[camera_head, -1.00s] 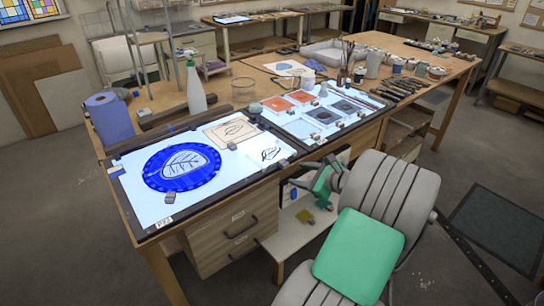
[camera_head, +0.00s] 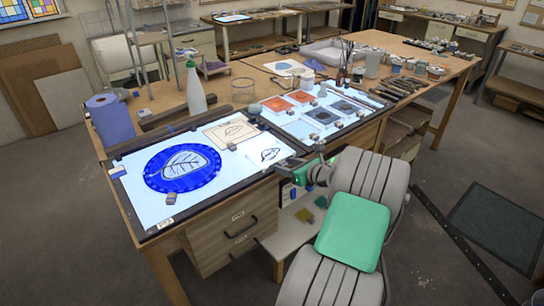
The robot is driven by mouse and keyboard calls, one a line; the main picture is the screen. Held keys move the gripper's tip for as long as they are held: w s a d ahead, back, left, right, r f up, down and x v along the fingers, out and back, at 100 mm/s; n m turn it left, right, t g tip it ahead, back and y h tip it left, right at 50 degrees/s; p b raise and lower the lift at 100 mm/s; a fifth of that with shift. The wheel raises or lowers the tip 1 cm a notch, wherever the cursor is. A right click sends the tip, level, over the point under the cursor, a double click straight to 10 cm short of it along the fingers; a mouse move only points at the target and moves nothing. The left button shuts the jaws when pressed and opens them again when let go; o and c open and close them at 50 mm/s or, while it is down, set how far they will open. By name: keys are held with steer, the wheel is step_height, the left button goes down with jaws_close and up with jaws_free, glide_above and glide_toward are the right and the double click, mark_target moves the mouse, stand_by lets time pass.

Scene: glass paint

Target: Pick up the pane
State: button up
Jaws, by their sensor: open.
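A round blue pane (camera_head: 154,178) with a white leaf shape in its middle lies flat on the left lit panel of the workbench. A small pale pane or sheet (camera_head: 258,160) with a dark leaf drawing lies at that panel's right end. A cream sheet (camera_head: 215,131) with a similar drawing lies behind it. My gripper (camera_head: 290,162) is at the bench's front edge, just right of the small leaf piece and well right of the blue pane. It is open and holds nothing that I can see; its fingers are small and partly hidden by my wrist.
Orange and dark squares lie on the right lit panel. Jars, brushes and tools crowd the bench's far right. Drawers (camera_head: 225,228) are under the front edge.

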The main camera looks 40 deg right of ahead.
jaws_close()
stand_by(0.3)
steer(key=shift+r, duration=0.15)
stand_by(0.3)
steer(key=shift+r, duration=0.35)
steer(key=s+a+r+b, duration=0.2)
steer(key=s+a+r, duration=0.5)
steer(key=s+r, duration=0.4)
steer(key=shift+s+a+r, duration=0.35)
steer(key=shift+r, duration=0.15)
